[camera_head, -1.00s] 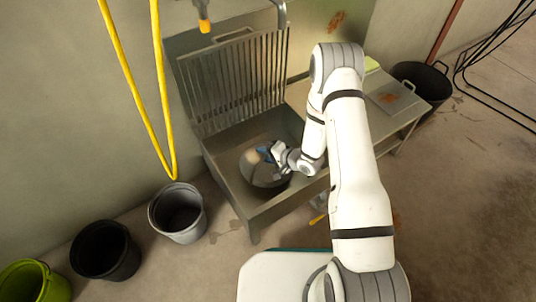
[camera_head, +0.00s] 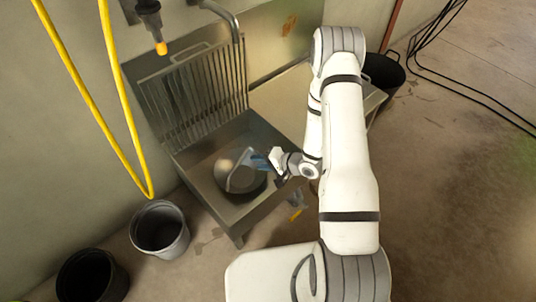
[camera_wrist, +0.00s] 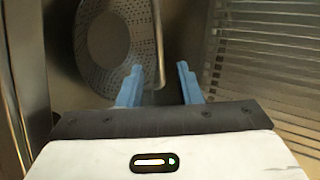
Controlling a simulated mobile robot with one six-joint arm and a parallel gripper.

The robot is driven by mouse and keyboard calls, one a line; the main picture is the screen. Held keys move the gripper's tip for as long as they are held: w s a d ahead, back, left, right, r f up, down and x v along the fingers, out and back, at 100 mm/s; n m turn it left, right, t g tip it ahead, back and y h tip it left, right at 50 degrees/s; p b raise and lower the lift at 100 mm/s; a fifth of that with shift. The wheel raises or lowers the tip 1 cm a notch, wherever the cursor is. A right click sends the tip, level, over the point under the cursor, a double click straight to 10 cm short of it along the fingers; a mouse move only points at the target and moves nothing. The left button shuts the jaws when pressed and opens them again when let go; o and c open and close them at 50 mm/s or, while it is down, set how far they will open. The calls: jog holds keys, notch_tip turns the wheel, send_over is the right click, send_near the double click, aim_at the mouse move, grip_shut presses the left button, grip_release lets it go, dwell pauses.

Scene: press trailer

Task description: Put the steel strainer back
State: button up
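The steel strainer (camera_head: 238,182) is a round grey piece lying in the basin of the steel sink (camera_head: 222,213). In the wrist view its perforated rim (camera_wrist: 101,78) shows at upper left, around a smooth round middle. A thin curved metal bar, perhaps its handle or edge, runs down to the gap between my fingertips. My gripper (camera_head: 262,163) is over the right side of the strainer. In the wrist view my gripper (camera_wrist: 158,84) has its two blue fingers apart, with nothing clearly clamped. Whether the fingers touch the bar cannot be told.
A slatted steel rack (camera_head: 203,96) stands upright at the sink's back. A faucet (camera_head: 222,14) and yellow hose (camera_head: 122,100) hang above. Buckets stand on the floor at left, one grey (camera_head: 160,230). A black tub (camera_head: 383,76) stands behind the side table.

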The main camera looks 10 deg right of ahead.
jog(key=w+d+r+n+h, duration=0.1)
jog(key=d+r+n+h, duration=0.1)
jog(key=d+r+h, duration=0.6)
jog(key=d+r+n+h, duration=0.2)
jog(key=d+r, duration=0.1)
jog(key=r, duration=0.8)
jog(key=s+r+n+g, duration=0.1)
jog(key=s+r+g, duration=0.1)
jog(key=s+r, duration=0.5)
jog(key=s+a+r+n+g, duration=0.1)
jog(key=s+r+g, duration=0.2)
jog(key=s+r, duration=0.4)
jog(key=s, duration=0.7)
jog(key=shift+a+r+n, duration=0.25)
jog(key=shift+a+n, duration=0.05)
